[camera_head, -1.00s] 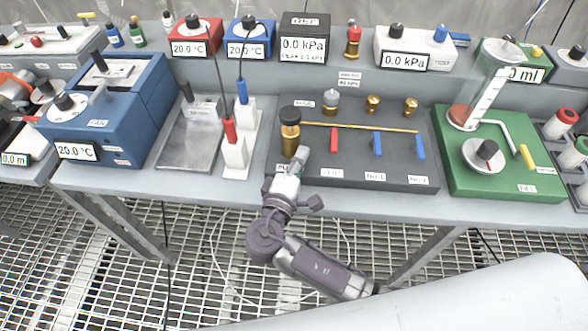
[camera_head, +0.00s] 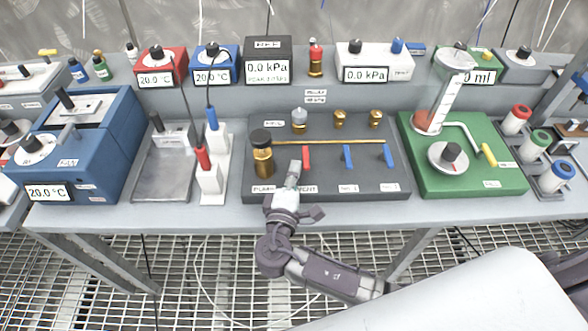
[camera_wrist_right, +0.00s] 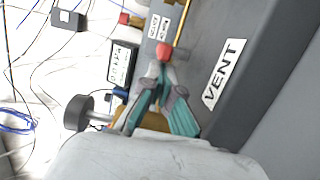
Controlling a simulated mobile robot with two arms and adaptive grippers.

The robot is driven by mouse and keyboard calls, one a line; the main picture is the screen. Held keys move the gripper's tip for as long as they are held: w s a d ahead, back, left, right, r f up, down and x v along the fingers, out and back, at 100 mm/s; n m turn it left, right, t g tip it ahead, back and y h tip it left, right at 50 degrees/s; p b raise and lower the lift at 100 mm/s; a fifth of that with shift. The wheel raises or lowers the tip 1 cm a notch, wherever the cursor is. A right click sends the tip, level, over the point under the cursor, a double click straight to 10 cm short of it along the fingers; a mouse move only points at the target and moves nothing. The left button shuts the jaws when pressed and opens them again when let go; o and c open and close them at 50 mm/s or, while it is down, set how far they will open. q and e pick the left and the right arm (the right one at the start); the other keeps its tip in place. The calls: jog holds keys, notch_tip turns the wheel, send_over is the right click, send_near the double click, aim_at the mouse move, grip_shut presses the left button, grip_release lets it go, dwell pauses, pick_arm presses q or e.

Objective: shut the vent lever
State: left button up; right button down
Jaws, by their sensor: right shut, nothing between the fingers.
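The vent lever is a short red handle (camera_head: 306,157) on the dark grey manifold block (camera_head: 385,186), below a brass pipe (camera_head: 350,141). In the head view it points toward the front edge, across the pipe. My right gripper (camera_head: 294,168) is shut and empty, just left of the red lever over the block. In the right wrist view, the gripper's fingertips (camera_wrist_right: 163,72) are close to the red lever (camera_wrist_right: 165,51); I cannot tell whether they touch it. The "VENT" label (camera_wrist_right: 224,73) shows to their right. My left gripper is out of view.
A brass cylinder with a black knob (camera_head: 262,158) stands close left of my right gripper. Two blue levers (camera_head: 347,156) (camera_head: 388,154) are to the right. A white stand with red and blue handles (camera_head: 211,182) is further left. A green board (camera_head: 480,180) is right.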

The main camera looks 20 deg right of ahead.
aim_at(323, 177)
jog(key=shift+s+d+n+t+y, duration=0.2)
jog(key=shift+n+y, duration=0.1)
jog(key=shift+y, duration=0.15)
jog(key=shift+s+d+n+t+y, duration=0.1)
jog(key=shift+d+n+t+y, duration=0.15)
jog(key=shift+y, duration=0.2)
jog(key=shift+n+y, duration=0.25)
jog(key=shift+y, duration=0.05)
jog(key=shift+s+d+n+t+y, duration=0.15)
jog(key=shift+d+n+t+y, duration=0.1)
jog(key=shift+n+y, duration=0.3)
jog(key=shift+s+d+n+t+y, duration=0.1)
jog(key=shift+d+n+t+y, duration=0.2)
jog(key=shift+y, duration=0.35)
jog(key=n+y, duration=0.1)
jog(key=d+n+y+b, duration=0.1)
jog(key=y, duration=0.1)
jog(key=shift+s+f, duration=0.2)
jog(key=y, duration=0.1)
jog(key=d+n+y+b, duration=0.1)
jog(key=n+y+b, duration=0.1)
jog(key=shift+s+d+y, duration=0.1)
jog(key=shift+d+y, duration=0.15)
jog(key=shift+y, duration=0.15)
jog(key=shift+d+r+b, duration=0.1)
jog(key=shift+d+b, duration=0.45)
jog(key=shift+b, duration=0.15)
jog(key=shift+w+d+r, duration=0.1)
jog(key=shift+w+d, duration=0.15)
jog(key=shift+d, duration=0.4)
